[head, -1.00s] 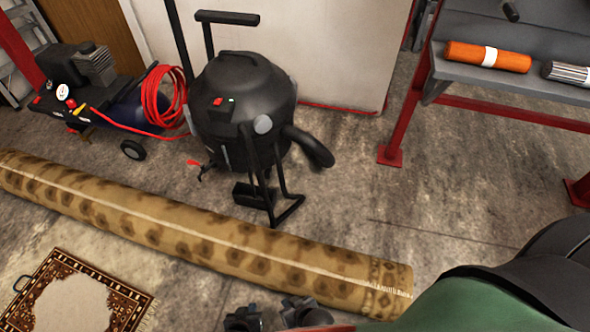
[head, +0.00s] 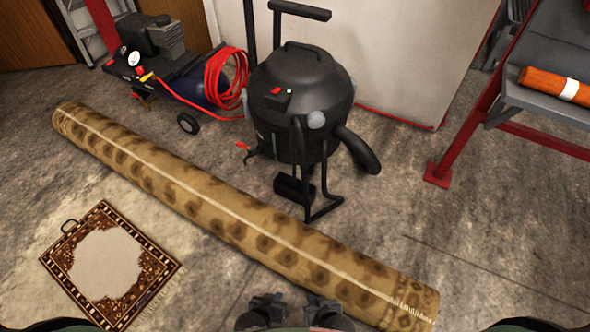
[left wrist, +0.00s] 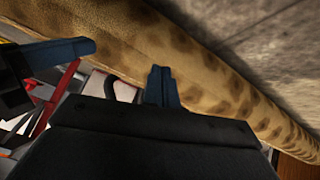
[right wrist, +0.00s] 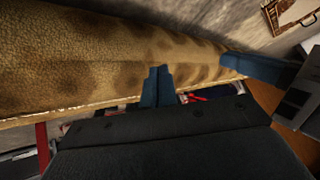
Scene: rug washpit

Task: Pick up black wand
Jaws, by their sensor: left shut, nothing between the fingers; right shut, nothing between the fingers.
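A black wet vacuum (head: 300,95) stands on the floor behind the rolled rug. Black tubes rise at its back, with a black bar (head: 300,10) at the top of the frame, and a bent black hose hangs at its right. I cannot tell whether one of these is the black wand; no separate loose wand shows. My left gripper (head: 268,299) and right gripper (head: 318,298) are side by side at the bottom centre of the head view, both shut and empty.
A long patterned rolled rug (head: 215,212) lies diagonally between me and the vacuum. A compressor (head: 160,60) with a red hose (head: 226,78) stands back left. An orange roll (head: 548,84) lies on a red-legged bench at right. Floor at right is clear.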

